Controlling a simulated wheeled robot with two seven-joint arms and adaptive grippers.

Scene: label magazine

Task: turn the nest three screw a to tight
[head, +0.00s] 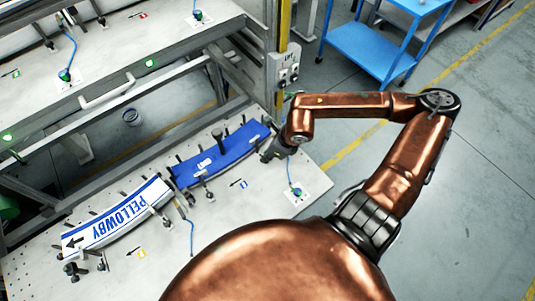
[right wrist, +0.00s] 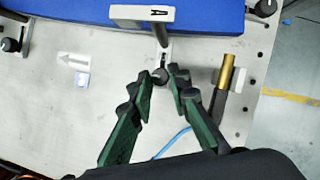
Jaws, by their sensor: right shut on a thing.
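The blue curved piece (head: 225,150) lies in its nest on the grey perforated table. My right gripper (head: 270,153) is at its right end. In the right wrist view the right gripper (right wrist: 161,77) has its green-and-black fingers closed around a small dark screw knob (right wrist: 160,77). My left gripper does not show in either view.
A curved white PELLOWBY label piece (head: 118,214) lies to the left. Beside the fingers is a brass-coloured cylinder (right wrist: 228,72), with another dark knob (right wrist: 265,8) at top right. A blue cable (right wrist: 175,140) runs below. A blue cart (head: 375,45) stands on the floor behind.

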